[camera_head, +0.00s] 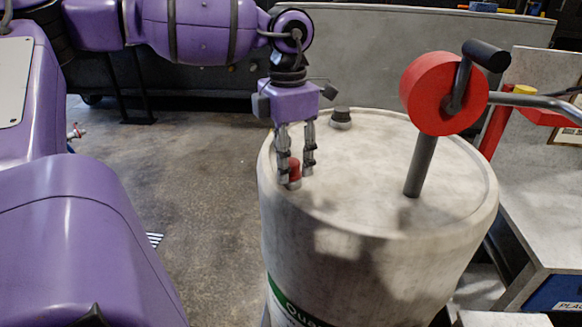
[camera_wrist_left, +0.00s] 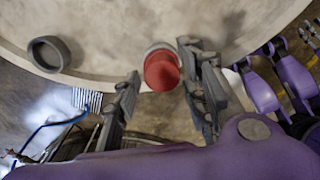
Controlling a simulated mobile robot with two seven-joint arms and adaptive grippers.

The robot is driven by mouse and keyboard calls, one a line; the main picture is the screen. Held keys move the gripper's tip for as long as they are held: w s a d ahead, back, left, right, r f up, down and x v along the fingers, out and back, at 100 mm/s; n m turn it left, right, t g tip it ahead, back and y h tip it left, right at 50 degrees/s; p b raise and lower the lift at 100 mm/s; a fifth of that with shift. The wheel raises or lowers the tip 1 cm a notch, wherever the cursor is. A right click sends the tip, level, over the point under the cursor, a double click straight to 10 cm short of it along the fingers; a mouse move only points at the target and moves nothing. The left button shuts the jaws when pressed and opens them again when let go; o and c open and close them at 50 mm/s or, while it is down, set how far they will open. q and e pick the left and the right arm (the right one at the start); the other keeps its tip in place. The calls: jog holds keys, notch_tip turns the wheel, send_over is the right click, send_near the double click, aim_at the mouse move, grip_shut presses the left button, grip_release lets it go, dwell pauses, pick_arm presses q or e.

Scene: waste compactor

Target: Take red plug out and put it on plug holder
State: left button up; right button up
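The red plug (camera_head: 294,170) sits upright at the near left rim of the top of a big pale drum (camera_head: 370,215). My left gripper (camera_head: 297,165) points down over it, open, with its fingertips around the plug's level. In the left wrist view the plug (camera_wrist_left: 162,72) shows between the two spread fingers (camera_wrist_left: 163,85), closer to the right finger. A gap shows on the left side; I cannot tell whether the right finger touches it.
A dark round cap (camera_head: 341,118) stands on the drum's far side. A red pump wheel with a crank (camera_head: 435,93) rises from the drum's right side. A grey table (camera_head: 550,190) stands at the right. The drum top's middle is clear.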

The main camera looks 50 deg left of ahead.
pick_arm(q)
jog(key=m, duration=0.1)
jog(key=m+b, duration=0.1)
jog(key=m, duration=0.1)
jog(key=shift+w+d+f, duration=0.1)
jog(key=shift+w+d, duration=0.1)
jog(key=m, duration=1.6)
